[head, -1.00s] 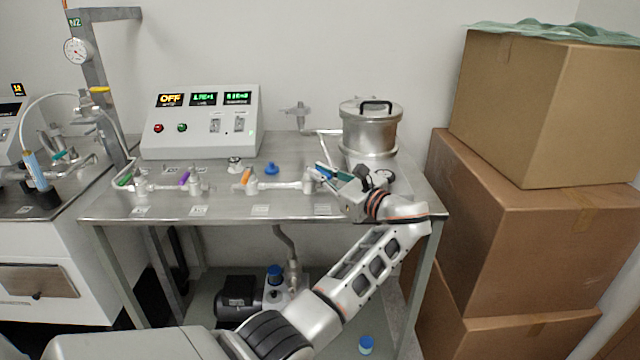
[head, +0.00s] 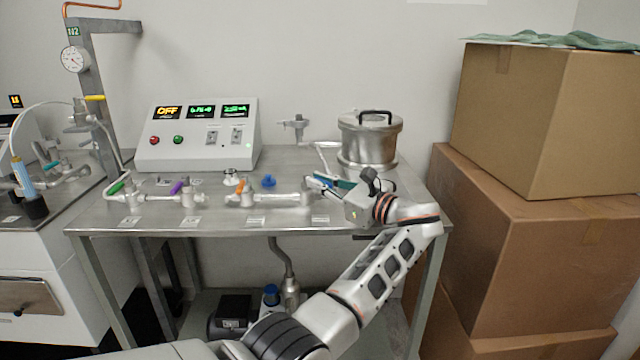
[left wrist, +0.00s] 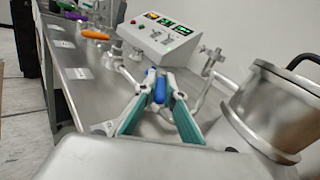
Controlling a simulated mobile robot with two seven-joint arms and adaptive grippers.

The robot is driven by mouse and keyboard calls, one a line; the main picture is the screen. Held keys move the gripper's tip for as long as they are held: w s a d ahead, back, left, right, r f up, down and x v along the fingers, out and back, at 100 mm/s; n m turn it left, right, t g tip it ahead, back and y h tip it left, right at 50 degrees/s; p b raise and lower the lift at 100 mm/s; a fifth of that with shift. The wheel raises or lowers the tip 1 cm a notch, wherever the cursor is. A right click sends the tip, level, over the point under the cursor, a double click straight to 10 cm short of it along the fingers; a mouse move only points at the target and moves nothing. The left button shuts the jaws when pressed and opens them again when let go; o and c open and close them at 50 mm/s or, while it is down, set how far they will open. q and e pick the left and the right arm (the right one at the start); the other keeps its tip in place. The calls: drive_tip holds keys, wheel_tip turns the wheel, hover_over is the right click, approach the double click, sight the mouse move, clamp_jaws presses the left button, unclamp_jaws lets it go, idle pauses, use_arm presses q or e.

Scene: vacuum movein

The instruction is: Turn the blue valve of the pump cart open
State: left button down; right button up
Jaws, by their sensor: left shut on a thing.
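The blue valve handle (left wrist: 159,88) shows in the left wrist view, between the tips of my left gripper (left wrist: 160,86). The teal-padded fingers are closed in on it from both sides. In the head view my left gripper (head: 318,183) is at the right end of the pipe line (head: 275,198) on the steel table, in front of the lidded pot. There the fingers mostly hide the blue handle, and its exact angle to the pipe is hard to tell. My right gripper is not in view.
The lidded steel pot (head: 368,140) stands close behind my gripper. A control box (head: 197,150) showing OFF is at the back. Green (head: 116,187), purple (head: 177,187) and orange (head: 240,186) valve handles lie to the left. Stacked cardboard boxes (head: 520,230) stand close on the right.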

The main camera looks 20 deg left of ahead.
use_arm(q)
drive_tip(key=shift+r, duration=0.1)
drive_tip(key=c, duration=2.1)
unclamp_jaws()
wheel_tip(320, 180, up, 10)
drive_tip(key=shift+f, duration=0.1)
